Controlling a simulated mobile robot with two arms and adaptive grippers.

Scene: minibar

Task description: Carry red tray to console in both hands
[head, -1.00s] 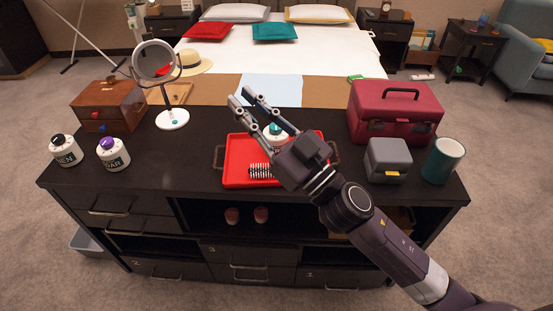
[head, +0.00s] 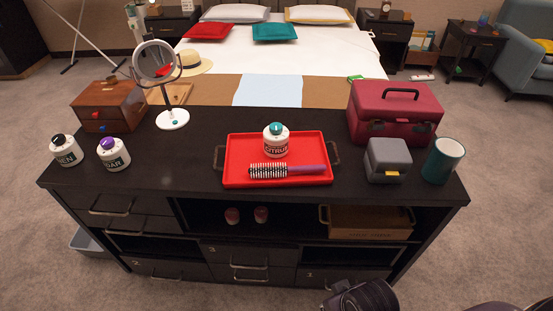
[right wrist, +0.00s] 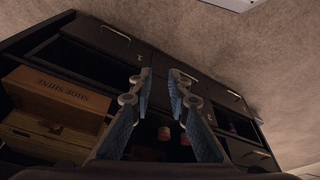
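The red tray (head: 240,174) lies flat on the black console (head: 200,150), near the middle of its top. It has a dark handle at each short end, left and right. A white bottle (head: 276,142) with a teal cap stands in the tray, and a hairbrush (head: 288,171) with a purple handle lies in front of it. My right gripper (right wrist: 160,72) is open and empty in the right wrist view, in front of the console's lower shelves and apart from the tray. My left gripper is out of view.
On the top stand a red case (head: 396,115), a grey box (head: 387,160) and a teal cup (head: 443,160) at right. A round mirror (head: 155,62), wooden box (head: 108,105) and two bottles (head: 113,154) are at left. Bare top lies left of the tray. The bed is behind.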

